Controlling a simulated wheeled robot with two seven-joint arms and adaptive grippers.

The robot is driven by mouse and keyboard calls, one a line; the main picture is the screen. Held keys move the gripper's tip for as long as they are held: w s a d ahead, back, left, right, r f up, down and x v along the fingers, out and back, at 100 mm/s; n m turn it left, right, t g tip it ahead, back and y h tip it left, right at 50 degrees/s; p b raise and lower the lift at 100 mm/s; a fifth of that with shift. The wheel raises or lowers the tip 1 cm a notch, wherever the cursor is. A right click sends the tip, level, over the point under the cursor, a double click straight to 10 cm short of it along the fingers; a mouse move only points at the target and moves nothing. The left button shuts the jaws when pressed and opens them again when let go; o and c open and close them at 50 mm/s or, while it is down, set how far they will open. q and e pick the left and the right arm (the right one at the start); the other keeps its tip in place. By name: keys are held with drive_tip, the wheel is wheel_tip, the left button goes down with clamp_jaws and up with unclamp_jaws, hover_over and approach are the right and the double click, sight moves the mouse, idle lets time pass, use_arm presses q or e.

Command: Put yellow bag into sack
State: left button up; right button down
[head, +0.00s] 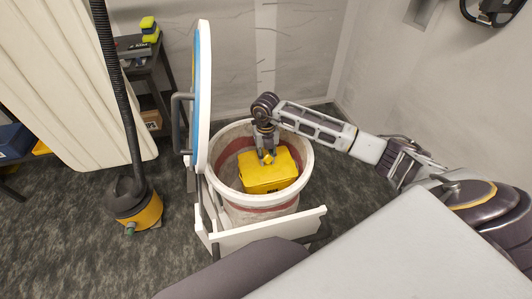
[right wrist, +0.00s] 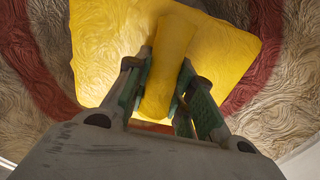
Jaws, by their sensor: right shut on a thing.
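The yellow bag (head: 262,180) is a boxy yellow thing inside the round whitish sack (head: 305,176), which has a reddish band and an open top. My right gripper (head: 267,158) reaches down into the sack from above and is shut on the bag's raised top part. In the right wrist view, the two green-grey fingers of the right gripper (right wrist: 160,95) stand on both sides of a yellow ridge of the bag (right wrist: 225,60). The sack's wall (right wrist: 285,100) with its red band lies around it. The bag's underside is hidden. My left gripper is not in view.
A white board on a frame (head: 200,100) stands upright at the sack's left, with a white rail (head: 265,230) in front. A black and yellow vacuum (head: 135,205) with a hose stands further left. A shelf (head: 140,60) is behind it.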

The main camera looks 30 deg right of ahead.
drive_tip(key=shift+r, duration=0.1)
drive_tip(key=c, duration=1.2)
unclamp_jaws()
drive_tip(key=shift+c, duration=0.2)
wheel_tip(320, 180, up, 12)
drive_tip(key=shift+w+b, duration=0.15)
drive_tip(key=shift+b, duration=0.15)
